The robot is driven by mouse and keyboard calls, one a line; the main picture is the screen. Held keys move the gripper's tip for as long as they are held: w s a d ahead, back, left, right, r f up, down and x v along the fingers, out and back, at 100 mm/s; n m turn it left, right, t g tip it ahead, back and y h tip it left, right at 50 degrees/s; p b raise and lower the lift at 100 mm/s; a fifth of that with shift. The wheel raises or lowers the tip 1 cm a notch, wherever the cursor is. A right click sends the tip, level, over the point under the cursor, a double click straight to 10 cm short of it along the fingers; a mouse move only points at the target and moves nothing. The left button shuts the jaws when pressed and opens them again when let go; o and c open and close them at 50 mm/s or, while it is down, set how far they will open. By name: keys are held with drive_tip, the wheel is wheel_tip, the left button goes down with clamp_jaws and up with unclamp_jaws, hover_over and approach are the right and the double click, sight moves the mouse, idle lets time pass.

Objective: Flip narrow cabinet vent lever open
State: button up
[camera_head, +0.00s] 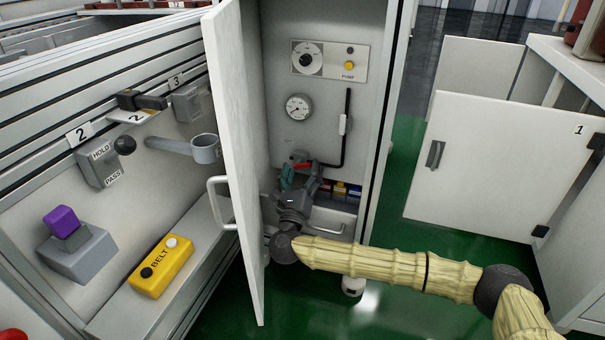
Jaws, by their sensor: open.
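The narrow cabinet (325,20) stands at the centre with its white door (236,130) swung open toward me. My gripper (304,174) is inside the lower part of the cabinet, with its fingers apart. A small red handle (303,165) shows at the fingertips; it looks like a lever, but I cannot tell its position or whether the fingers touch it. No vent label is readable. Above are a round gauge (299,107) and a black bent pipe (347,105) with a white sleeve. My gripper hides part of the cabinet's lower back.
The cabinet door and its handle (217,205) stand close left of my arm. A dial panel (330,60) is higher up, and coloured small bins (341,188) sit low inside. A yellow belt box (161,267) lies left.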

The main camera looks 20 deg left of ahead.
drive_tip(key=shift+c, duration=0.3)
drive_tip(key=c, duration=1)
drive_tip(key=shift+o, duration=0.2)
